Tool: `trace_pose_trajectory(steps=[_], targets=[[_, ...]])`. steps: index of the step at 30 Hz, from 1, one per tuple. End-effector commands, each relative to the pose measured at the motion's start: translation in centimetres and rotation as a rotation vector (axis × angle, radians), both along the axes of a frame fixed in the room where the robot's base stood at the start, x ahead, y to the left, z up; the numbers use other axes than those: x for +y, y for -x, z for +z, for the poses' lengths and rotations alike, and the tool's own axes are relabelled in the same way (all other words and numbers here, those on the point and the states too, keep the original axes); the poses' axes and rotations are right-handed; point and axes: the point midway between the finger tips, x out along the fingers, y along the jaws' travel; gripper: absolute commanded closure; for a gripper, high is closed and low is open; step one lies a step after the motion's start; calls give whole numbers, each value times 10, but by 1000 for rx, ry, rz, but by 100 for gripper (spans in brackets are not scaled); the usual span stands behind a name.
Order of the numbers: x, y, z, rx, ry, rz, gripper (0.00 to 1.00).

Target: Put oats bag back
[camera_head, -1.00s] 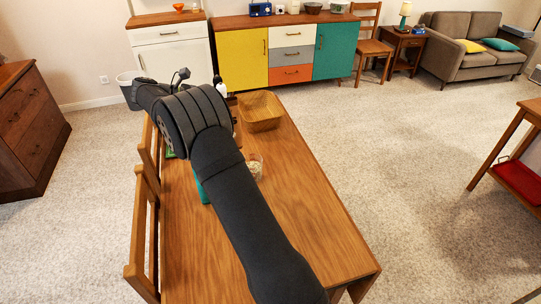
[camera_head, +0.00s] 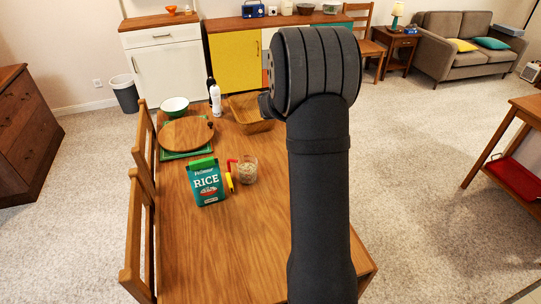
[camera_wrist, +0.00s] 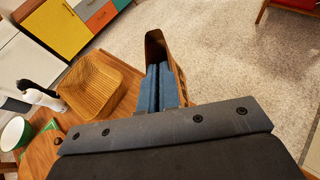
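A brown, upright-sided packet (camera_wrist: 155,48), which looks like the oats bag, is at my fingertips in the wrist view. Its printing is too small to read. My gripper (camera_wrist: 159,88) has its two blue fingers close together against the packet and appears shut on it. Behind it are the table's edge and the carpet. In the head view my arm hides the gripper and the packet. A clear jar (camera_head: 247,170) with pale flakes stands on the table, beside a yellow-and-red utensil (camera_head: 230,178).
A green rice bag (camera_head: 206,183) stands left of the jar. A wicker basket (camera_head: 246,117), a white bottle (camera_head: 215,98), a bowl (camera_head: 174,106) and a round board (camera_head: 186,132) are at the far end. The table's (camera_head: 215,255) near part is clear. A yellow-doored cabinet (camera_head: 236,62) stands beyond.

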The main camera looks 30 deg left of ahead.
Motion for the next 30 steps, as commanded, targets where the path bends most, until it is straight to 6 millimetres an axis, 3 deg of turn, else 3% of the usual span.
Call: trace_pose_trajectory(steps=[5,19,25,30], targets=[[4,1,-8,0,1,20,100],[100,5,-65,-2,-1,19,100],[112,6,-75,-2,0,16,100],[112,6,-100,-1,3,18,100]])
